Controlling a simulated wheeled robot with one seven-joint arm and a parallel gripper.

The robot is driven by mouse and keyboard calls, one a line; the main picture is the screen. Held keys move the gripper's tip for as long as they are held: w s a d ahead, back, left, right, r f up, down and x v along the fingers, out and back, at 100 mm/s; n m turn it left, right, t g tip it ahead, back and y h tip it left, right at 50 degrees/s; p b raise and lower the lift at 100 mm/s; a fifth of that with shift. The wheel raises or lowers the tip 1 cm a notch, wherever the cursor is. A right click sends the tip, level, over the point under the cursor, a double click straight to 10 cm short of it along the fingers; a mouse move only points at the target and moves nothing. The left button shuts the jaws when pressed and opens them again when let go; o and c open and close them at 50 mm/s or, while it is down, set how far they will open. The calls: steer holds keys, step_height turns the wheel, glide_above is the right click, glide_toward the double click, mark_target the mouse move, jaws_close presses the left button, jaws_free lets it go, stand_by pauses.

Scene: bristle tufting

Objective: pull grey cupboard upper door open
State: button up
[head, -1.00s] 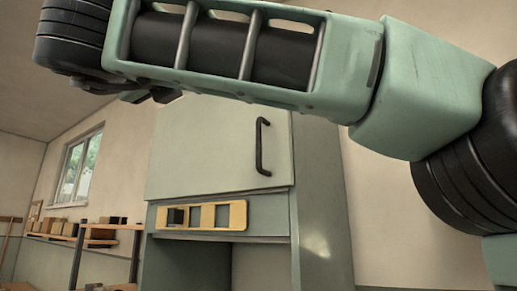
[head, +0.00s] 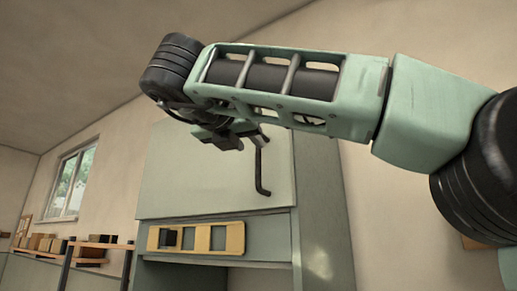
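The grey cupboard (head: 318,215) stands in the middle of the head view. Its upper door (head: 205,180) looks shut, flush with the front. A black bar handle (head: 261,176) runs upright near the door's right edge; its top end is hidden behind my arm. My gripper (head: 232,140) shows below my forearm, in front of the door and to the left of the handle's upper part. Its fingers are small, dark and partly covered, so I cannot tell whether they are open or touching the handle.
A shelf with several small boxes (head: 95,245) is at the left, under a window (head: 72,183).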

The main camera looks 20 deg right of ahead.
mark_target(257, 152)
steer(key=p+x, duration=0.1)
steer(key=x, duration=0.6)
steer(key=shift+p, duration=0.35)
jaws_close()
